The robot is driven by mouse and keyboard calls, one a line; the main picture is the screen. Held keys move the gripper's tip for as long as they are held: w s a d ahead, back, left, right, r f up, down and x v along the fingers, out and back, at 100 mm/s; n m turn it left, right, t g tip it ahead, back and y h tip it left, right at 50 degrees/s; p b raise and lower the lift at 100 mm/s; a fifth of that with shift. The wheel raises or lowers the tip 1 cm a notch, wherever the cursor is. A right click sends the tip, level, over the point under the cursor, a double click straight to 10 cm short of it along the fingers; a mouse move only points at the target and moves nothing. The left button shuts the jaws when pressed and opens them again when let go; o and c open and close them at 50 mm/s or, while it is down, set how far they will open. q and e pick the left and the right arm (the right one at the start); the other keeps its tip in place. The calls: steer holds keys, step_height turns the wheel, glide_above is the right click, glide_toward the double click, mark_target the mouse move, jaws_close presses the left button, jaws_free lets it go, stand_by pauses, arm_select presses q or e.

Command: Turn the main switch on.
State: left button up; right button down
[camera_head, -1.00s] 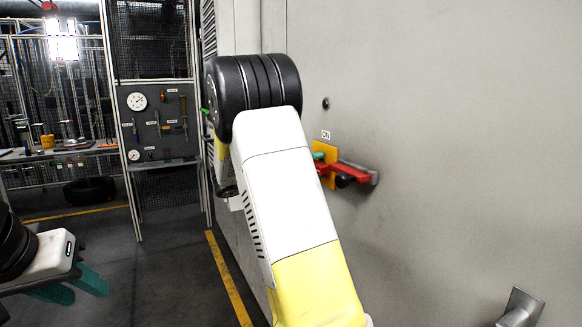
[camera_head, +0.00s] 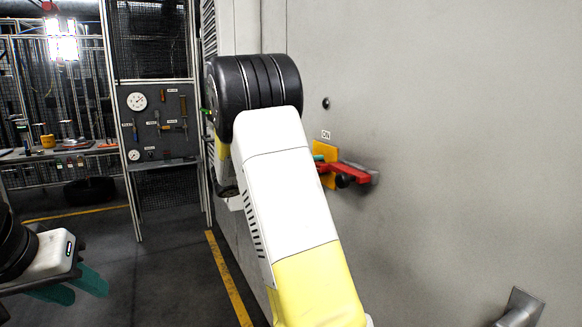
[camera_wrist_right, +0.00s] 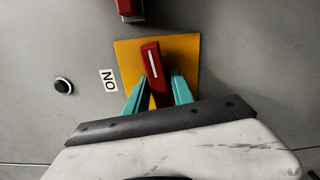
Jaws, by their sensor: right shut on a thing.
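The main switch is a red lever with a white stripe (camera_wrist_right: 151,62) on a yellow plate (camera_wrist_right: 187,52), and a white ON label (camera_wrist_right: 108,80) is beside it. In the head view the yellow plate (camera_head: 328,180) is on the grey wall, below its ON label (camera_head: 325,135), partly hidden by my right arm. My right gripper (camera_wrist_right: 158,88) has its teal fingers on either side of the lever's near end, shut on it. In the head view only a bit of teal shows of it (camera_head: 318,157). My left gripper (camera_head: 72,287) is at the lower left, fingers apart and empty.
A red handle with a grey bracket (camera_head: 360,174) sticks out right of the switch. A round black button (camera_head: 326,103) is above the label. A grey metal fitting (camera_head: 522,307) is at lower right. A tool board (camera_head: 157,122) stands behind.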

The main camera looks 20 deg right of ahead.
steer(key=n, duration=1.2)
steer(key=shift+n, duration=2.2)
steer(key=c, duration=1.3)
jaws_free()
steer(key=a, duration=0.8)
steer(key=shift+s, duration=0.3)
